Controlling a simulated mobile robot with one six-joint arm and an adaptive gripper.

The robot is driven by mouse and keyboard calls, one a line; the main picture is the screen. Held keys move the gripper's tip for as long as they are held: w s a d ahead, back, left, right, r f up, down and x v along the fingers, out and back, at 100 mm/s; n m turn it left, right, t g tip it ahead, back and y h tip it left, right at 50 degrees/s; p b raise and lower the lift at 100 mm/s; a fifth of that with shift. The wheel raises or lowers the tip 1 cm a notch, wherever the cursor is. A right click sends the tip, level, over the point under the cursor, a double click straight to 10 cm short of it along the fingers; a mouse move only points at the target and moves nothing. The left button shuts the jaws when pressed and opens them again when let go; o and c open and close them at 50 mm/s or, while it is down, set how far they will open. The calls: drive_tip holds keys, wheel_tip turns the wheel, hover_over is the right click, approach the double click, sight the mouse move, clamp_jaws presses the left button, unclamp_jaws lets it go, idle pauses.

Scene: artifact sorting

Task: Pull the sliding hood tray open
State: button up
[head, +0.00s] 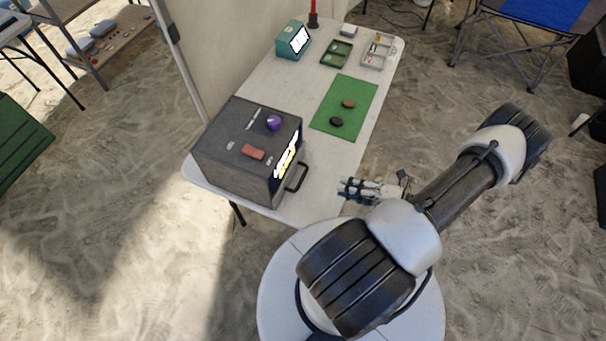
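The hood is a dark grey box (232,160) on the near left end of the white table. A black bar handle (297,178) sticks out low on its right-hand face, beside a bright lit panel (285,156). The tray itself cannot be told apart from the box, and no gap shows at its front. My gripper (344,188) is to the right of the handle, apart from it, with its fingers pointing left towards it. The fingers are too small to tell whether they are open or shut. I see nothing held in them.
A purple object (274,122) and a reddish block (253,152) lie on the box top. A green mat (360,96) with two dark pieces lies further back. A teal device (292,42), a green tray (336,61) and a grey divided tray (389,65) stand at the far end.

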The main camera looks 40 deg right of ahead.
sight(304, 175)
drive_tip(key=b+x, duration=0.2)
drive_tip(key=x, duration=1.3)
drive_tip(key=shift+a, duration=0.1)
drive_tip(key=shift+c, duration=0.2)
clamp_jaws()
drive_tip(key=shift+s, duration=0.1)
